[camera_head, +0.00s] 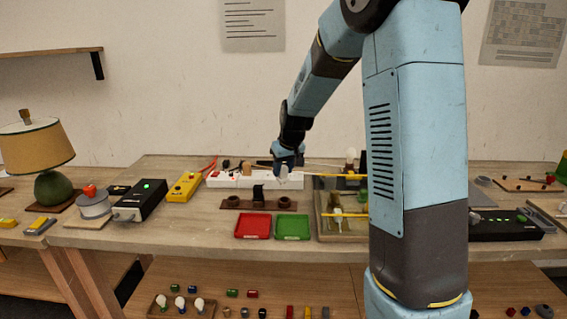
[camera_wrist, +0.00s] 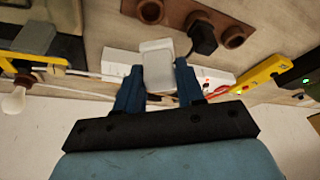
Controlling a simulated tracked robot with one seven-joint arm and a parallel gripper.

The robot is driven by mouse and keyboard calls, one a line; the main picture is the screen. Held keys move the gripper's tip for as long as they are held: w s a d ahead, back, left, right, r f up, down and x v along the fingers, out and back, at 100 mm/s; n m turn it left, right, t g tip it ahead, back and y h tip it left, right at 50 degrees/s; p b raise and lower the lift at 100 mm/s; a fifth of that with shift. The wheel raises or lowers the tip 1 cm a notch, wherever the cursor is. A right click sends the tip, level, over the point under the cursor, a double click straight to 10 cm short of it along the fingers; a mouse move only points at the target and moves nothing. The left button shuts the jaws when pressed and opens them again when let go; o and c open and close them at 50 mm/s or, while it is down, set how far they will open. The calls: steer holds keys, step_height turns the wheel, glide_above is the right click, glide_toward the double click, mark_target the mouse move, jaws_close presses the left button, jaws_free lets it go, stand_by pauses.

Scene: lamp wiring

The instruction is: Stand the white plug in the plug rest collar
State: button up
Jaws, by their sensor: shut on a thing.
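The white plug (camera_wrist: 157,66) is between the blue fingers of my gripper (camera_wrist: 158,88) in the wrist view. In the head view my gripper (camera_head: 287,158) is low over the back of the bench, with the white plug (camera_head: 284,171) below it. A brown rest board (camera_head: 258,206) lies in front of it. It has round collars at its left end (camera_head: 232,201) and right end (camera_head: 284,202), and a black plug (camera_head: 258,192) stands between them. In the wrist view the two collars (camera_wrist: 151,11) (camera_wrist: 232,37) look empty, and the plug is apart from them.
A white power strip (camera_head: 228,179) lies behind the board. A red tray (camera_head: 253,226) and green tray (camera_head: 292,227) lie in front. A yellow box (camera_head: 184,187) and black box (camera_head: 140,201) stand left. A framed fixture with a bulb (camera_head: 338,214) stands right. Cables run near my gripper.

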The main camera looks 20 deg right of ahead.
mark_target(286, 178)
steer(key=shift+w+d+f, duration=0.1)
steer(key=shift+d+f, duration=0.1)
steer(key=shift+f, duration=0.05)
steer(key=shift+d+f, duration=0.1)
steer(key=shift+f, duration=2.1)
steer(key=shift+f, duration=0.2)
steer(key=shift+f, duration=0.35)
steer(key=shift+f, duration=0.9)
stand_by(0.9)
